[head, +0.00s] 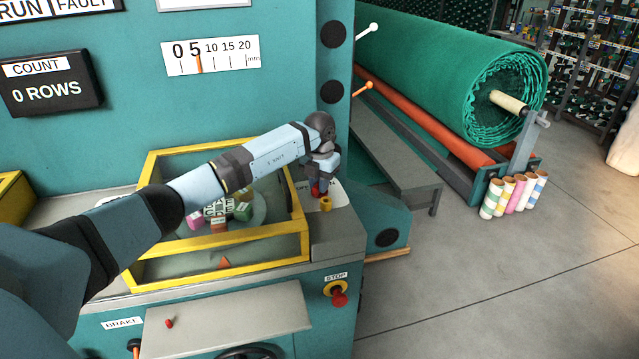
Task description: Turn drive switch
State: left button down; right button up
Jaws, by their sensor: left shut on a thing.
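My left gripper (319,184) points down over the right end of the machine's grey deck. It is shut on a small red piece (317,191), which I take to be the knob of the drive switch; the fingers hide most of it. A white plate (334,196) lies under and beside it, its lettering mostly covered. A small yellow-gold part (326,204) stands just in front of the fingers. I cannot tell which way the switch is turned. My right gripper is not in view.
A yellow-framed guard (215,248) encloses a round dial with coloured blocks, left of the gripper and under my arm. A red stop button (338,296) is on the front face. A COUNT display (48,84) reads 0 ROWS. A green netting roll (440,70) lies behind right.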

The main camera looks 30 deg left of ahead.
pick_arm(q)
jog(key=shift+n, duration=0.3)
jog(key=n+p, duration=0.1)
jog(key=n, duration=0.2)
jog(key=shift+r+n+p, duration=0.15)
jog(key=shift+n+p, duration=0.2)
jog(key=shift+n, duration=0.05)
jog(key=n+p, duration=0.1)
jog(key=n, duration=0.3)
jog(key=shift+p, duration=0.35)
jog(key=n+p, duration=0.2)
jog(key=n, duration=0.3)
jog(key=shift+n, duration=0.4)
jog(key=shift+n+p, duration=0.8)
jog(key=shift+n, duration=1)
jog(key=c, duration=1.1)
grip_release()
